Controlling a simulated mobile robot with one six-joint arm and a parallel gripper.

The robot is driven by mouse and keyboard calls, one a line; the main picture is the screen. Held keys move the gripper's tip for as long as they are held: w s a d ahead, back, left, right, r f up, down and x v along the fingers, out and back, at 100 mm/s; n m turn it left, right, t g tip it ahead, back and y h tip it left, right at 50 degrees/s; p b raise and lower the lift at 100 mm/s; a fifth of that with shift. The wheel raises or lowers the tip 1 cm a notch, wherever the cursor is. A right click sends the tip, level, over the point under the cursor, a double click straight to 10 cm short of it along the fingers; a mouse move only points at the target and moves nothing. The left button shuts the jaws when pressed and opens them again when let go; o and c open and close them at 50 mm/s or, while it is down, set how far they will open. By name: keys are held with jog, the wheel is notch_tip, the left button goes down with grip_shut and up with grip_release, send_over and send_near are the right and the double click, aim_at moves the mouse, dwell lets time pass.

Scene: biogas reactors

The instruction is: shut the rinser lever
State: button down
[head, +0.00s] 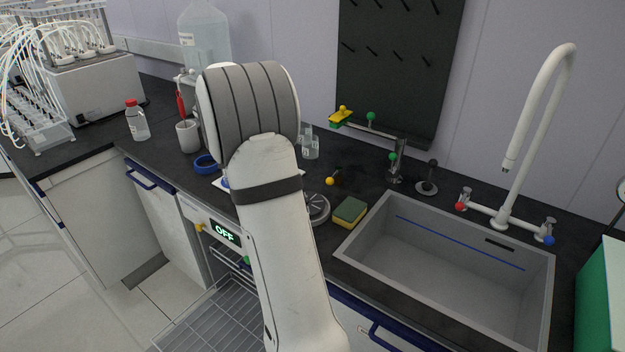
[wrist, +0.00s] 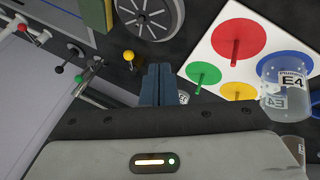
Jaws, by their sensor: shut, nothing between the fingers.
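The round, ribbed metal rinser (head: 317,207) is set on the dark counter left of the sponge, partly hidden by my arm. It also shows at the top of the wrist view (wrist: 150,14). A lever with a yellow ball knob (head: 330,181) stands just behind it; the knob shows in the wrist view (wrist: 128,55) too. I take this as the rinser lever, but its exact position is hard to tell. My gripper (wrist: 157,68) is shut and empty, its blue-grey fingertips close to the right of the yellow knob, with no clear contact. My arm hides it in the head view.
A green-yellow sponge (head: 350,211) lies beside the sink (head: 440,265). A white board with coloured discs and pegs (wrist: 235,50) and a clear beaker labelled E4 (wrist: 285,80) lie right of my fingers. A black-knobbed stick (head: 427,187) and a tap (head: 397,160) stand behind.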

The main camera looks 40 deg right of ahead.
aim_at(334, 176)
jog(key=w+d+f+m+g+h, duration=0.1)
jog(key=w+d+f+m, duration=0.1)
jog(key=d, duration=0.4)
jog(key=shift+w+d+f, duration=0.3)
jog(key=shift+d+f, duration=0.1)
jog(key=shift+f, duration=0.5)
jog(key=x, duration=0.9)
jog(key=shift+s+d+f+p, duration=0.1)
jog(key=shift+s+d+p, duration=0.1)
jog(key=shift+p, duration=0.15)
jog(key=shift+s+d+p, duration=0.25)
jog(key=shift+s+d, duration=0.35)
jog(key=shift+s, duration=0.2)
jog(key=shift+s+d+p, duration=0.25)
jog(key=shift+s+d, duration=0.35)
jog(key=shift+s, duration=0.2)
